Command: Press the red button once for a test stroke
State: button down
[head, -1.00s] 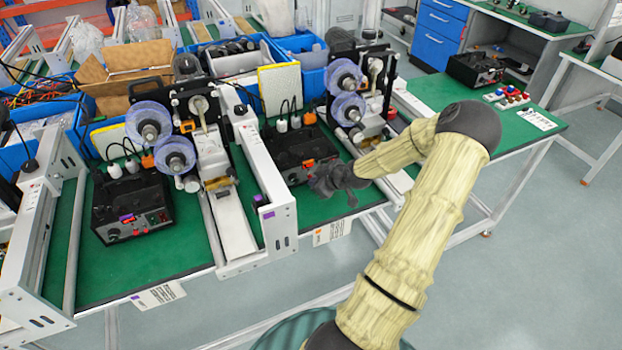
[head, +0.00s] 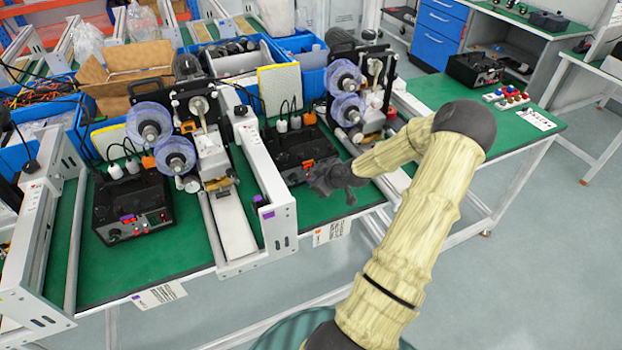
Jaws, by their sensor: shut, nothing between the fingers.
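A black control box (head: 291,148) with an orange-red part (head: 308,164) on its front stands on the green bench in the middle. My gripper (head: 318,189) is shut and empty, at the front right corner of this box. It covers part of the box's front, and I cannot see a red button there or tell whether the gripper touches the box. A similar black box (head: 128,196) stands at the left. Small red-topped parts (head: 511,90) sit on the right bench.
A white rail frame (head: 264,185) stands left of the middle box. Machines with purple reels (head: 346,108) stand behind it. Blue bins (head: 305,70) fill the back. The right bench top (head: 440,95) has free room. A label card (head: 332,232) hangs at the front edge.

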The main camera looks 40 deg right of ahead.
jog(key=shift+s, duration=0.2)
jog(key=shift+s+a+p, duration=0.15)
jog(key=shift+s+a, duration=0.1)
jog(key=shift+s, duration=0.75)
jog(key=shift+s+a+p, duration=0.15)
jog(key=shift+s+a, duration=0.1)
jog(key=shift+s, duration=0.7)
jog(key=shift+s+a+p, duration=0.15)
jog(key=shift+s+a, duration=0.1)
jog(key=shift+s, duration=0.75)
